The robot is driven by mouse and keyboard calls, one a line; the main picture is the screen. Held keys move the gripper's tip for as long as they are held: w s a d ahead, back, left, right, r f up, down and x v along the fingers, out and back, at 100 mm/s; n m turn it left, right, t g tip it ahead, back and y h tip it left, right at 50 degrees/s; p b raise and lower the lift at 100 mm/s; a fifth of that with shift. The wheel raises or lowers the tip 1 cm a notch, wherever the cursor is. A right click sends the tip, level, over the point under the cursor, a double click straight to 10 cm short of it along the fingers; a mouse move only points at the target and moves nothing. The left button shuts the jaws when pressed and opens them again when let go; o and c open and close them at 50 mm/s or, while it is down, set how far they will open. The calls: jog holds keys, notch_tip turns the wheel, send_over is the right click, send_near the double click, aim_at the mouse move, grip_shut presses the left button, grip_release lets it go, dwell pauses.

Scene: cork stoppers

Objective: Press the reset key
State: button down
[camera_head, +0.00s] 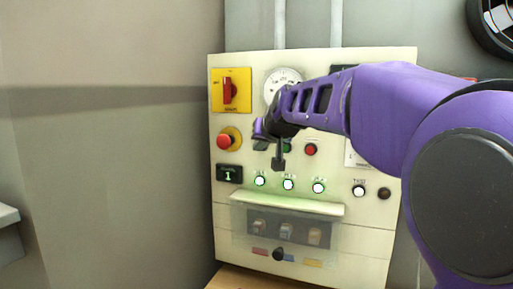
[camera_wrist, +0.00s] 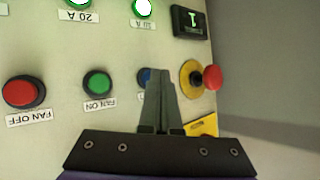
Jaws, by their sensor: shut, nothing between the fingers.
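A blue key (camera_wrist: 144,76) is on the panel in the wrist view, mostly hidden behind my fingers. Its label is covered too, so I cannot read whether it says reset. My gripper (camera_wrist: 159,76) is shut and empty, with its fingertips over the blue key. I cannot tell whether they touch it. In the head view, my gripper (camera_head: 278,164) is in front of the panel's left half, above the row of lit lamps. The blue key is not clearly visible there.
Beside the blue key are a green FAN ON button (camera_wrist: 97,83) and a red FAN OFF button (camera_wrist: 22,93). A red mushroom button (camera_head: 223,141) and a yellow-and-red rotary switch (camera_head: 230,90) are at the panel's left. A clear-fronted cover (camera_head: 285,228) juts out below the lamps.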

jog(key=shift+s, duration=0.1)
jog(key=shift+s+a, duration=0.35)
jog(key=shift+s, duration=0.35)
jog(key=shift+s, duration=0.1)
jog(key=s, duration=0.1)
jog(key=s+a, duration=0.1)
jog(key=s, duration=0.1)
jog(key=s+a+b, duration=0.1)
jog(key=shift+s+r, duration=0.15)
jog(key=shift+s, duration=0.15)
dwell(0.7)
